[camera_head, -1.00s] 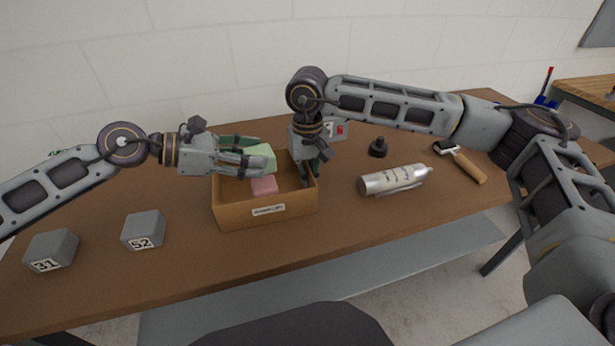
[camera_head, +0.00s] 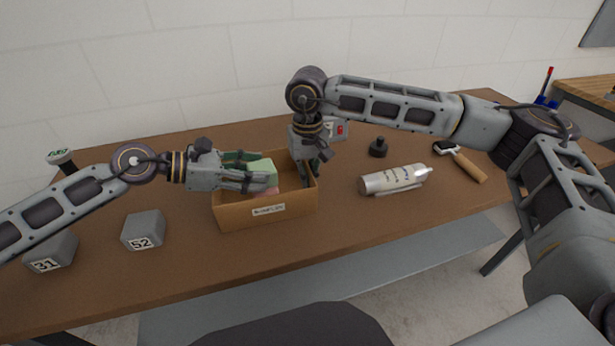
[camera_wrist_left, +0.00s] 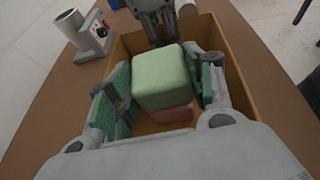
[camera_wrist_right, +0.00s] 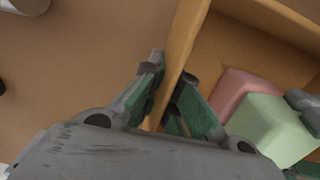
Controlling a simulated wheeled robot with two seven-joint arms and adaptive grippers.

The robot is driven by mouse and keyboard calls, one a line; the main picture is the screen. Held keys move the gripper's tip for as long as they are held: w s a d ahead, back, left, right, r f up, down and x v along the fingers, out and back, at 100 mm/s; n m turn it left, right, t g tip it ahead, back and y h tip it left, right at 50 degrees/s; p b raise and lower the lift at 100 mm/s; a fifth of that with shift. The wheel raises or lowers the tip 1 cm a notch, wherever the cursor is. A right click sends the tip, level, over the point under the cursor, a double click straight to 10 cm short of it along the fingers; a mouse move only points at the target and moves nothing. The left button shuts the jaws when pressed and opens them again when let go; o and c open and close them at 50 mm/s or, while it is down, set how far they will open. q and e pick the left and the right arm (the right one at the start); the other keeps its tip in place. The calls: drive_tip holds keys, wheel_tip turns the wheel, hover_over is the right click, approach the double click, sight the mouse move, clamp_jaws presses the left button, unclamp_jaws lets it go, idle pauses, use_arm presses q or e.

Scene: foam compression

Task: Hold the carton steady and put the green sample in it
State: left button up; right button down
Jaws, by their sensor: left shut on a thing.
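The open cardboard carton (camera_head: 232,214) stands on the table, with a pink block (camera_wrist_right: 232,90) lying inside it. My left gripper (camera_head: 268,176) is shut on the green sample (camera_head: 262,170), a rounded pale green block, inside the carton's opening. In the left wrist view the green sample (camera_wrist_left: 160,78) sits between the finger pads, above the pink block (camera_wrist_left: 168,114); whether they touch is unclear. My right gripper (camera_wrist_right: 170,85) has one finger on each side of the carton's right wall (camera_wrist_right: 186,35) and is shut on it.
Grey blocks marked 31 (camera_head: 50,254) and 52 (camera_head: 142,230) stand at the left. A silver bottle (camera_head: 392,180), a black knob-like object (camera_head: 378,147) and a wooden-handled roller (camera_head: 468,167) lie right of the carton. The table's front is clear.

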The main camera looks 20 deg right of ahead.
use_arm(q)
drive_tip(key=shift+f, duration=0.2)
drive_tip(key=o, duration=0.8)
drive_tip(key=shift+o, duration=0.2)
drive_tip(key=shift+a, duration=0.15)
drive_tip(key=v, duration=1.1)
drive_tip(key=shift+a+r, duration=0.2)
drive_tip(key=shift+a, duration=0.1)
drive_tip(key=shift+s, duration=0.1)
use_arm(e)
drive_tip(key=c, duration=1.6)
unclamp_jaws()
